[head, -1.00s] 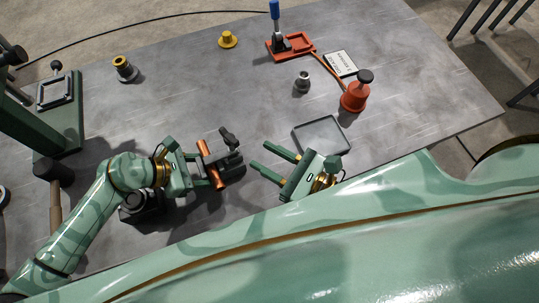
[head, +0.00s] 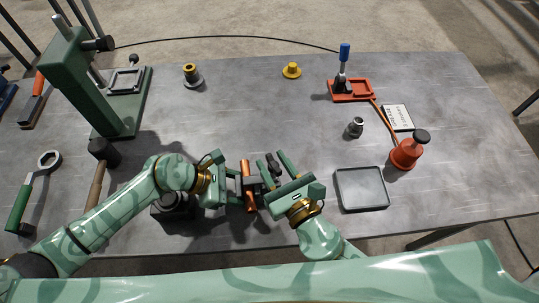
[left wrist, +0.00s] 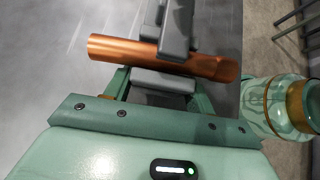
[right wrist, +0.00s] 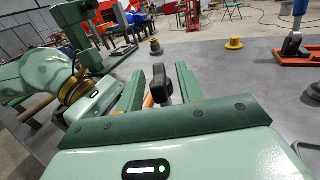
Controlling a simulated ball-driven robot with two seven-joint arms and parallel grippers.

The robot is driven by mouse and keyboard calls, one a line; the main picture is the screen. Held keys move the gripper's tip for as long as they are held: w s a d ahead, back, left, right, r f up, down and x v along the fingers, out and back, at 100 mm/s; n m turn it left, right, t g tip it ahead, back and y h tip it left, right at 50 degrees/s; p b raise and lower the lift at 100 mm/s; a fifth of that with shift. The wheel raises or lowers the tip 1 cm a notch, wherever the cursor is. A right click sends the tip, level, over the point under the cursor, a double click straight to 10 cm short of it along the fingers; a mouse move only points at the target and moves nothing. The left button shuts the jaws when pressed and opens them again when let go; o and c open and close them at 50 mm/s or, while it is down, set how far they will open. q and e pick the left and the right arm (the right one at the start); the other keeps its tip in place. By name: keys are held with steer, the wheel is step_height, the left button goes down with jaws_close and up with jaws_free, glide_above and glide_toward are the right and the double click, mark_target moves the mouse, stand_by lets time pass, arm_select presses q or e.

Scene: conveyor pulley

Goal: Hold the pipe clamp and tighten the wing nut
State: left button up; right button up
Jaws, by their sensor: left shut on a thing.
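The dark grey pipe clamp (head: 252,184) sits around a copper pipe (head: 248,197) near the table's front edge. In the left wrist view the clamp's grey body (left wrist: 175,35) crosses the copper pipe (left wrist: 120,49). My left gripper (head: 236,187) is shut on the clamp from the left. The dark wing nut (head: 273,164) stands on the clamp's right side. My right gripper (head: 275,172) is open, with its fingers pointing up and left toward the wing nut. In the right wrist view the wing nut (right wrist: 162,84) shows between the two spread fingers; contact cannot be told.
A grey tray (head: 361,204) lies right of my right gripper, with a red oil can (head: 407,153) behind it. The table's middle is mostly clear.

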steer(key=shift+x, duration=1.25)
steer(key=shift+c, duration=0.3)
jaws_close()
steer(key=m+h, duration=0.1)
steer(key=h, duration=0.1)
steer(key=m+t+h, duration=0.1)
steer(key=m+h, duration=0.1)
steer(key=h, duration=0.1)
steer(key=m+h, duration=0.1)
steer(key=h, duration=0.1)
steer(key=shift+d+m, duration=0.35)
steer(key=shift+m, duration=0.05)
steer(key=shift+o, duration=0.3)
jaws_free()
